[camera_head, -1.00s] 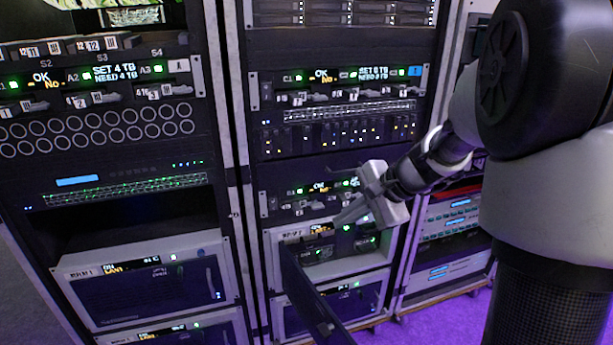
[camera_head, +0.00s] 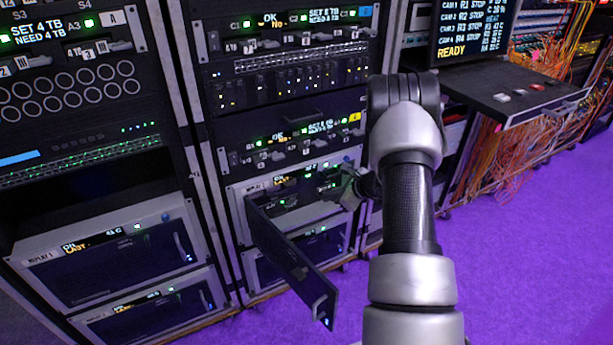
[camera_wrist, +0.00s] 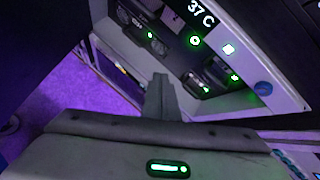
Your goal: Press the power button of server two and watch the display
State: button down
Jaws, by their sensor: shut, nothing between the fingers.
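The middle-rack server whose front door hangs open (camera_head: 292,250) has a light grey front (camera_head: 237,200); its label looks like REPLAY but its number is too small to read. In the wrist view its panel shows a 37 C display (camera_wrist: 201,14), a green-lit ring button (camera_wrist: 195,40), a lit white square (camera_wrist: 228,48) and a blue round knob (camera_wrist: 263,88). I cannot tell which is the power button. My gripper (camera_wrist: 158,80) is shut and empty, its tips in front of the open bay, below and left of the ring. My arm partly hides it in the head view (camera_head: 350,187).
The open door juts toward me, left of my gripper. REPLAY 1 (camera_head: 90,265) stands in the left rack. At right are a pull-out shelf (camera_head: 520,98), a READY screen (camera_head: 470,30) and hanging orange cables (camera_head: 480,165). The purple floor (camera_head: 530,240) at right is clear.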

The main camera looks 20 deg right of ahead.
jog(key=w+a+p, duration=0.1)
jog(key=w, duration=0.7)
jog(key=shift+w+a, duration=0.3)
jog(key=shift+a, duration=0.1)
jog(key=shift+w, duration=0.1)
dwell(1.9)
jog(key=shift+w+r, duration=0.1)
jog(key=shift+w, duration=0.25)
